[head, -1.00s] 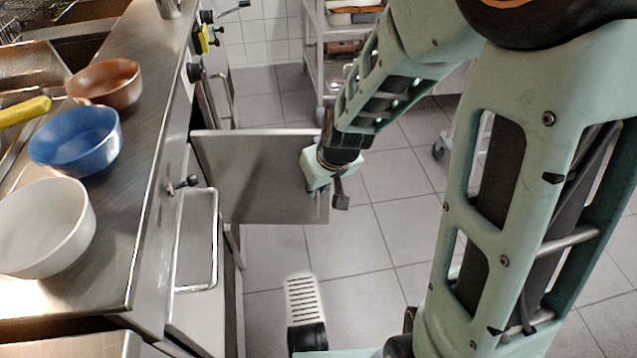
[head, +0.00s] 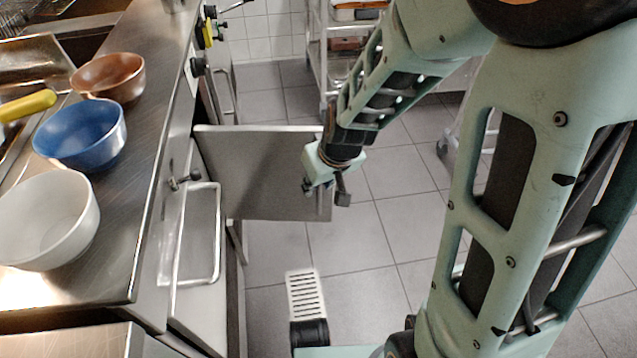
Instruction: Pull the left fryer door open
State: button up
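A flat steel fryer door (head: 265,175) stands swung out from the fryer front, over the floor, in the head view. My gripper (head: 325,190) is at its free right edge, in front of part of the panel. A dark finger hangs just right of that edge, and another dark part shows to its left. Whether the fingers touch or clasp the door is unclear. A nearer front panel with a looped handle (head: 217,235) lies flat along the fryer front.
A white bowl (head: 45,220), a blue bowl (head: 80,135) and a brown bowl (head: 107,77) stand on the steel counter (head: 150,100). A wheeled rack (head: 315,60) stands at the back. Tiled floor (head: 375,235) is clear right of the door.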

jog(key=v, duration=0.7)
jog(key=shift+r, duration=0.15)
